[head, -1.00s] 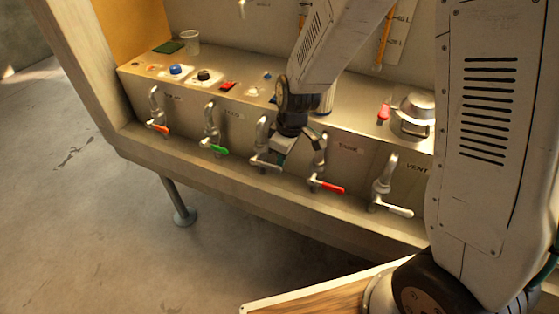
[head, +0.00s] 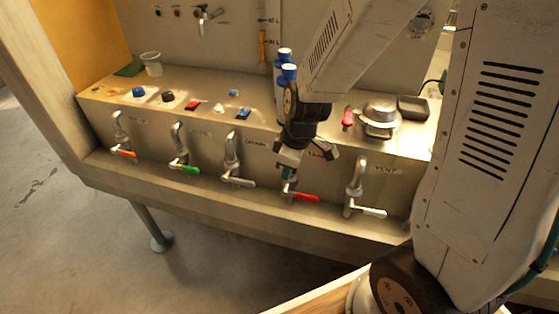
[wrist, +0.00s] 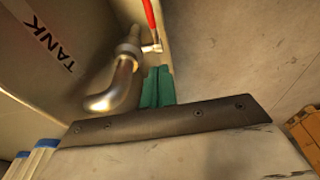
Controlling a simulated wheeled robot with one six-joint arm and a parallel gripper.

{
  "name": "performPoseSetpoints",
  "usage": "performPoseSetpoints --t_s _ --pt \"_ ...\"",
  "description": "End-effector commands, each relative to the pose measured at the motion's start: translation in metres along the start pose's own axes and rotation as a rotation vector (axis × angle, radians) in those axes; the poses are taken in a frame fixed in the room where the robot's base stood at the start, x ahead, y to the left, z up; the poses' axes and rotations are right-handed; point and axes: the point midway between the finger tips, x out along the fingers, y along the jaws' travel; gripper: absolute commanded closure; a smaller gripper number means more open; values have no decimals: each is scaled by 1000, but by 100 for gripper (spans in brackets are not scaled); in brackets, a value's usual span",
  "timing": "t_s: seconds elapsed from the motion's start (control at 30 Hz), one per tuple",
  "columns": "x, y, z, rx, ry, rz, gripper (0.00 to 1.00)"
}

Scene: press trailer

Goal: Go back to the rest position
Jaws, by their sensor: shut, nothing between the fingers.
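My gripper (head: 287,174) is in front of the tap panel, in front of the red-handled tap, and partly hides that tap's pipe. Its green fingers (wrist: 157,87) show together and empty in the wrist view. The red handle (head: 303,196) points right just below the fingers; it also shows in the wrist view (wrist: 150,18), beside the tap's bent pipe (wrist: 122,80). I cannot tell whether the fingers touch the tap. A label reading TANK (wrist: 50,43) is on the panel in the wrist view.
Taps with orange (head: 123,153), green (head: 184,167) and grey (head: 237,181) handles are to the left; one with a white handle (head: 370,211) is to the right. Open floor (head: 80,245) lies front left.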

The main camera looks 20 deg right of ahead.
Motion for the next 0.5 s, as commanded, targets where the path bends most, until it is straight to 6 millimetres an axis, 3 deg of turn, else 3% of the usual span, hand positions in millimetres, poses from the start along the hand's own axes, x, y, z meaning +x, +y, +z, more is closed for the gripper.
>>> performPoseSetpoints --t_s 0.27,0.4,0.5 --pt "0 -2 1 44 -6 -11 100" --pt "-1 -19 13 179 -67 -80 100" --pt "-18 -34 24 305 -123 -122 100"
